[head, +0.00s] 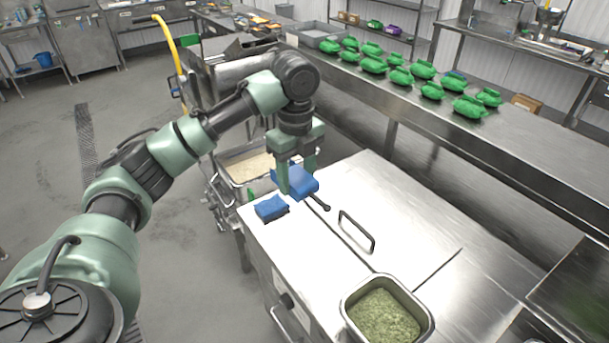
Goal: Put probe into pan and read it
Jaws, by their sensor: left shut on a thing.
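My left gripper (296,178) comes down over the near-left part of the steel counter and is shut on a blue boxy thing (302,183), which looks like the probe. A short dark rod with a rounded end (319,202) shows just below and right of it; I cannot tell whether it is joined to the blue thing. A pan of pale rice (262,168) stands behind and left of the gripper, partly hidden by my arm. A steel pan with green contents (343,299) sits at the front of the counter. My right gripper is out of view.
A second blue block (271,208) lies on the counter's left corner. A black loop handle (357,231) stands up from the steel top (400,215). The counter's right part is clear.

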